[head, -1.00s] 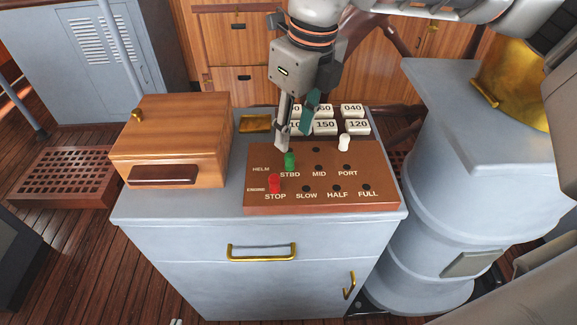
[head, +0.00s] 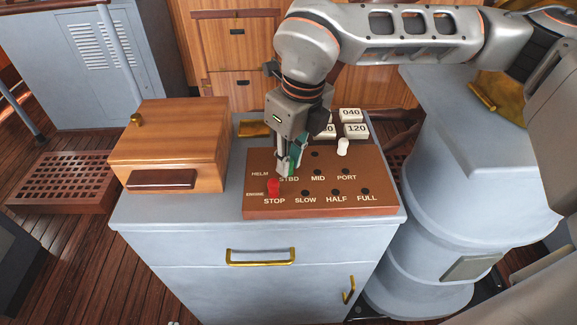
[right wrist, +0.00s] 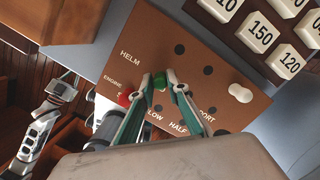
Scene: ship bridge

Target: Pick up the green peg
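The green peg (right wrist: 159,80) stands at the STBD end of the HELM row on the brown panel (head: 382,201). In the right wrist view it sits between my right gripper's fingertips (right wrist: 159,79), which lie close against it on both sides. In the head view my right gripper (head: 286,164) points down over the STBD spot, and its fingers hide the peg. The right gripper appears shut on the peg, with the peg still at the panel. My left gripper is not seen in the head view.
A red peg (head: 273,188) stands at STOP, close in front of the gripper. A white peg (head: 343,147) is at the panel's back right. Numbered tiles (head: 355,131) lie behind. A wooden box (head: 170,140) stands left on the grey cabinet (head: 180,235).

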